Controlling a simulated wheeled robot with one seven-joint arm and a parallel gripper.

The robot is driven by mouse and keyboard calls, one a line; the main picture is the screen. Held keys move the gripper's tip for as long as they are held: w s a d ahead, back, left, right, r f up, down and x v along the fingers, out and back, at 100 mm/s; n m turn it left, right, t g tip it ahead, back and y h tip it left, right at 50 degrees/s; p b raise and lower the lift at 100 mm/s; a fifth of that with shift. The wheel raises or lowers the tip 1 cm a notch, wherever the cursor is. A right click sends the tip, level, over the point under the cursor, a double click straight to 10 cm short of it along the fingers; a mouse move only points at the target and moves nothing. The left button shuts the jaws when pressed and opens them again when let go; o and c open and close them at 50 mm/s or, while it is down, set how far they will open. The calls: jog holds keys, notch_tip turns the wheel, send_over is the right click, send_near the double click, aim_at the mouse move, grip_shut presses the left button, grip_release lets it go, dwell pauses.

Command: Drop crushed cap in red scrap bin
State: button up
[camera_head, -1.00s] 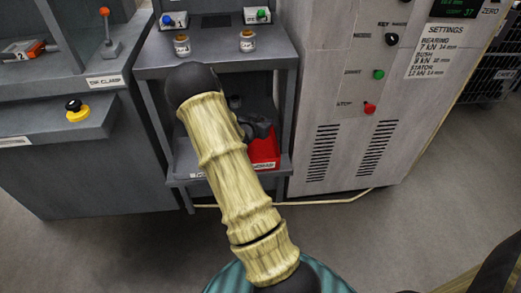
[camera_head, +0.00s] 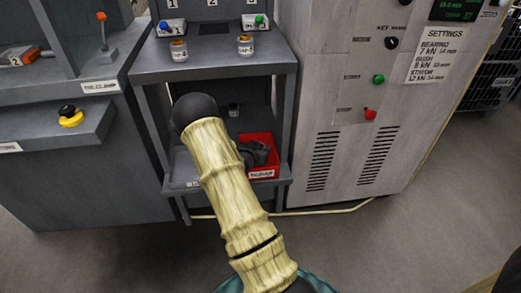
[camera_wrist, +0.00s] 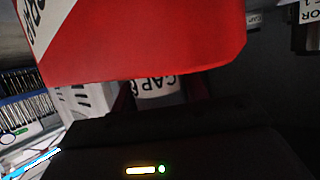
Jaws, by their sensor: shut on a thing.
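The red scrap bin (camera_head: 273,150), with a white label on its front, stands at the right end of the lower shelf. My gripper (camera_head: 258,153) is dark and reaches to the bin's left part, overlapping it in the head view. In the wrist view, the bin's red wall (camera_wrist: 150,40) fills the top, very close. A pale cap (camera_wrist: 157,89) with black lettering sits between my gripper's fingers (camera_wrist: 157,100), which are shut on it. The bin wall hides part of the cap. I cannot tell whether the cap is inside the bin's rim.
The grey upper shelf (camera_head: 215,65) is above my gripper, with two small labelled cups (camera_head: 180,50) on it. A grey cabinet (camera_head: 345,120) with buttons stands close on the right. A bench with a yellow button (camera_head: 71,119) is at left.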

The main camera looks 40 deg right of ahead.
jog(key=shift+f, duration=0.2)
jog(key=shift+f+b, duration=0.3)
jog(key=shift+f, duration=0.1)
jog(key=o, duration=1.2)
jog(key=shift+c, duration=0.2)
jog(key=shift+r+p, duration=0.35)
jog(key=shift+r, duration=0.25)
jog(key=p+v, duration=0.3)
jog(key=v, duration=0.9)
